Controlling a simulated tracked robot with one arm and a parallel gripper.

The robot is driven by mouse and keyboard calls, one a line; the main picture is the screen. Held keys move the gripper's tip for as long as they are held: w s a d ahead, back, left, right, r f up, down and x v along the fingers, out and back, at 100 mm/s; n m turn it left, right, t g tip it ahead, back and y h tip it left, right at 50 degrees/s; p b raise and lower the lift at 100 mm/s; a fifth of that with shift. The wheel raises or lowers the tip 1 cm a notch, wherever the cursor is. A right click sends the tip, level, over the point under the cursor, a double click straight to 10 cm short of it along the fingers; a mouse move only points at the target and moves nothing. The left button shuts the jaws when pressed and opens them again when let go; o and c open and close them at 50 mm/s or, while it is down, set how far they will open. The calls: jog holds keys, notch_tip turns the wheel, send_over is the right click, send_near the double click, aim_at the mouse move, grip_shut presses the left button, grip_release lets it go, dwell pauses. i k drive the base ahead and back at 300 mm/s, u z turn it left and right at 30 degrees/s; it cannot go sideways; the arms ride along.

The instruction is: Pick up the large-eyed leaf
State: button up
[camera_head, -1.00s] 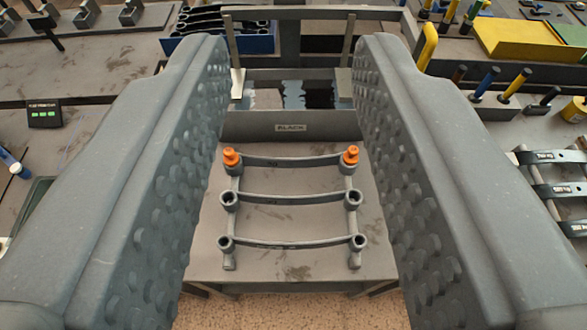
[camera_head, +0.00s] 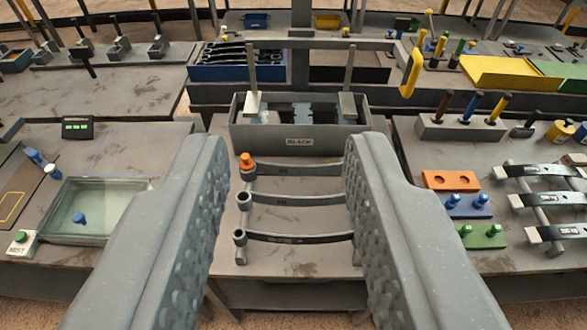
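Three dark curved leaves lie one behind another on a rack in the middle: a back leaf (camera_head: 300,170), a middle leaf (camera_head: 295,200) and a front leaf (camera_head: 295,238). Ring-shaped eyes show at the left ends of the middle and front leaves. The middle leaf's eye looks slightly larger, but I cannot tell surely which leaf is the large-eyed one. An orange plug (camera_head: 246,162) stands at the back leaf's left end. My gripper (camera_head: 289,150) is open and empty, its fingers on either side in the picture. The right finger hides the leaves' right ends.
A glass-topped tray (camera_head: 95,210) is at left. Orange (camera_head: 451,181), blue (camera_head: 468,206) and green blocks (camera_head: 482,236) and another rack of leaves (camera_head: 545,201) are at right.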

aim_at(285, 170)
jog(key=i, duration=1.2)
jog(key=z, duration=0.6)
